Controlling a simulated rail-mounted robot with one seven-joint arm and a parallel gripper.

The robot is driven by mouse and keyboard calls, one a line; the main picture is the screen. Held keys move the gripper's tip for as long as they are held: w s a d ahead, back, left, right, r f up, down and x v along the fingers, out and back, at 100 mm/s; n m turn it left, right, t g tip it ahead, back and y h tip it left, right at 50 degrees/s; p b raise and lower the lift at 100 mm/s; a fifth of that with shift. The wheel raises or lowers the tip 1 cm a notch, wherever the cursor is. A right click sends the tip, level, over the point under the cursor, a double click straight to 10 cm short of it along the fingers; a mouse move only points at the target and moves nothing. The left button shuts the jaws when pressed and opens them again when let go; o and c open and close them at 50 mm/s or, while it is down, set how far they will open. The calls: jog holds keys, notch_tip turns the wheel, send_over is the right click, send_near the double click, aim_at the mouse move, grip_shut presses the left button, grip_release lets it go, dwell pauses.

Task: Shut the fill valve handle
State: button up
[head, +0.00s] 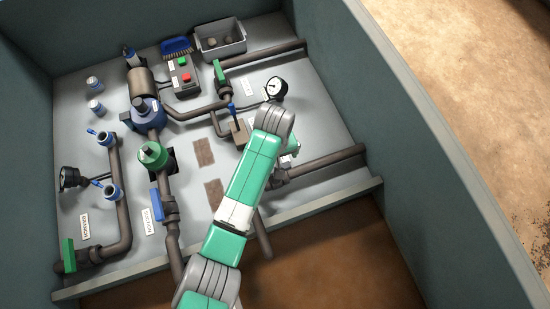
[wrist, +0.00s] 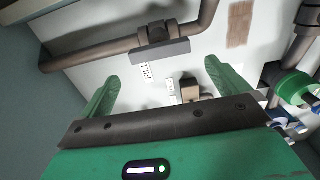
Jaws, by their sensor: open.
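The fill valve shows in the wrist view, marked by a white label reading FILL (wrist: 147,73). Its handle is a grey bar (wrist: 160,52) lying roughly along the brown pipe (wrist: 95,55). My gripper (wrist: 160,72) is open and empty, its two green fingers spread apart. The handle lies beyond the fingertips and between them in the picture, with no contact visible. In the head view my arm covers most of this valve; the pipe to its right (head: 330,162) shows.
In the head view, a round gauge (head: 276,88), a blue lever (head: 231,108) and a green-handled valve (head: 220,72) stand behind my arm. A green-capped fitting (head: 152,154) and pipes fill the left. Raised walls surround the panel, with a front ledge (head: 330,203).

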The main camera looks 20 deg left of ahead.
notch_tip(320, 180, down, 8)
jog(key=b, duration=0.4)
jog(key=shift+d+r, duration=0.1)
jog(key=shift+r, duration=0.05)
jog(key=shift+r, duration=0.1)
jog(key=c, duration=0.6)
